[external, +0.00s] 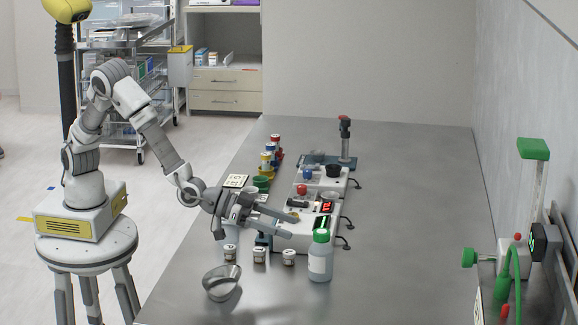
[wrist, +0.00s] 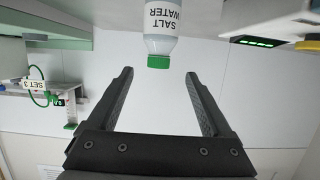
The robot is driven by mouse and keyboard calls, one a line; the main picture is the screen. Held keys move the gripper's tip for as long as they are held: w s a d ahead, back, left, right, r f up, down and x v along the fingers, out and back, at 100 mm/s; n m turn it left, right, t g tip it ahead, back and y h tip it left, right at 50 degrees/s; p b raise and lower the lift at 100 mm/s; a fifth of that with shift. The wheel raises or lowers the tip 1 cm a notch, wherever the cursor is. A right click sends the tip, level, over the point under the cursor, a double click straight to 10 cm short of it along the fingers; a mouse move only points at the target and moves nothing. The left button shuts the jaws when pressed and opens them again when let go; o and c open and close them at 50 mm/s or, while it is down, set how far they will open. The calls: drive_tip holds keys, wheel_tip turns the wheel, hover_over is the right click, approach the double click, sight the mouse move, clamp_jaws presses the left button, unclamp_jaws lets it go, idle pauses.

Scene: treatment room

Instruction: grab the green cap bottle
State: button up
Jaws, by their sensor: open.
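The green cap bottle (external: 320,263) stands upright on the steel table. It is white and clear with a green cap. In the wrist view, which is upside down, the bottle (wrist: 162,20) reads "SALT WATER" and its green cap (wrist: 158,62) shows between the fingertips in the picture. My gripper (external: 294,226) is open and empty. It is just left of the bottle, about at cap height, with its fingers pointing toward it. In the wrist view my gripper's fingers (wrist: 159,74) are wide apart, and neither appears to touch the bottle.
Several small white jars (external: 259,255) and a metal bowl (external: 222,282) stand left of the bottle. White devices with displays (external: 312,222) sit behind it. A green-topped stand (external: 534,149) is at the right wall. The table right of the bottle is clear.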

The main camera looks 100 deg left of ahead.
sight(321, 255)
drive_tip(key=b+x, duration=0.1)
drive_tip(key=x, duration=1.1)
drive_tip(key=shift+w+d, duration=0.1)
drive_tip(key=shift+w, duration=0.2)
drive_tip(key=shift+r, duration=0.1)
clamp_jaws()
